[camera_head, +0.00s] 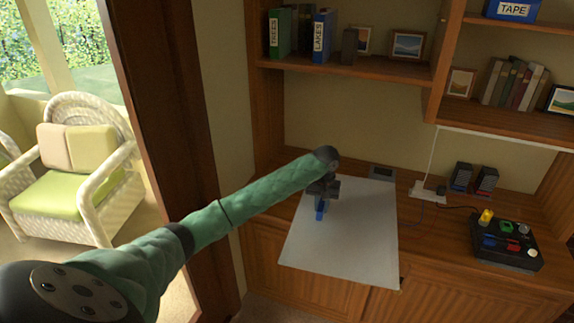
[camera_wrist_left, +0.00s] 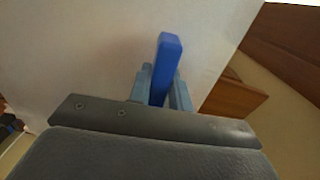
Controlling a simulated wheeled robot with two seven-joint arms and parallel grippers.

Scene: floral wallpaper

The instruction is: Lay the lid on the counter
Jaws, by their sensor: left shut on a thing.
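The lid (camera_head: 345,240) is a large, flat, pale grey-white panel in the head view. It lies over the middle of the wooden counter (camera_head: 425,235), and its near edge reaches past the counter's front edge. I cannot tell whether it touches the counter or is held just above it. My left gripper (camera_head: 321,203) is over the panel's left part, shut on an upright blue handle (camera_wrist_left: 166,62). In the left wrist view the pale panel (camera_wrist_left: 90,50) spreads behind the handle. The handle's foot is hidden by the fingers. My right gripper is not in view.
A black box with coloured knobs (camera_head: 505,243) stands on the counter at the right. Shelves with binders (camera_head: 300,35) hang above. A dark door frame (camera_head: 170,110) is at the left.

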